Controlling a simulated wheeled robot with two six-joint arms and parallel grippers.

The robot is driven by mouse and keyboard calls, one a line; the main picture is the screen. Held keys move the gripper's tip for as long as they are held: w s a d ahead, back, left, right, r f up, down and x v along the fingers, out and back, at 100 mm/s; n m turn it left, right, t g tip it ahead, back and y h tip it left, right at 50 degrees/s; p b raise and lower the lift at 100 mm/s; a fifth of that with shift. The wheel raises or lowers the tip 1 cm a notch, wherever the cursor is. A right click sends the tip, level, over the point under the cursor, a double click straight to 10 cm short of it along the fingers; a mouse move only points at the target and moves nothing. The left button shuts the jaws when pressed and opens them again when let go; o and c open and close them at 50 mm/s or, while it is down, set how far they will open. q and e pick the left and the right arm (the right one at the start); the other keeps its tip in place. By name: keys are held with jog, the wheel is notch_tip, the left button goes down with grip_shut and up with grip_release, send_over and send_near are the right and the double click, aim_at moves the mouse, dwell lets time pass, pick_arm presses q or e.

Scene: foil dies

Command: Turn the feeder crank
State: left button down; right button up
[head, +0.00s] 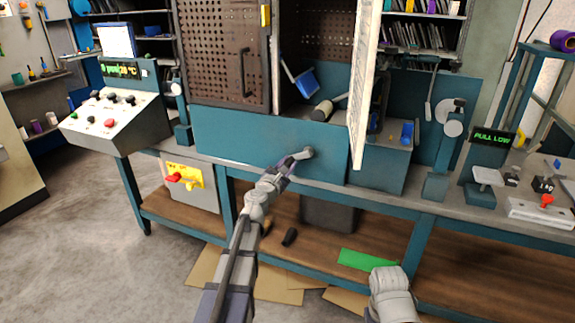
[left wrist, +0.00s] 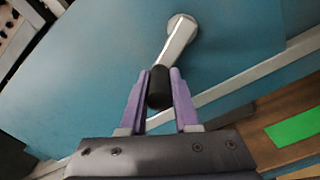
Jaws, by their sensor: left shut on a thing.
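The feeder crank (head: 303,155) sits on the front of the blue feeder housing (head: 240,140). In the left wrist view the crank's silver arm (left wrist: 180,38) runs from a round hub down and left to a black grip (left wrist: 159,88). My left gripper (left wrist: 160,73) is shut on that black grip, with a purple finger on each side of it. In the head view my left gripper (head: 286,168) reaches up to the crank and hides its grip. My right gripper is not in view; only part of my right arm shows at the bottom.
A control panel (head: 115,118) with buttons stands left, and a yellow-and-red switch (head: 184,177) hangs below the bench. A perforated door (head: 225,55) and an open white-edged door (head: 364,80) stand above the housing. A green sheet (head: 367,260) lies on the lower shelf.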

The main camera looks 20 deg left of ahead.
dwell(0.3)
pick_arm(q)
jog(key=c, duration=0.7)
grip_release()
jog(key=shift+o, duration=0.2)
jog(key=s, duration=0.8)
jog(key=shift+a, duration=0.15)
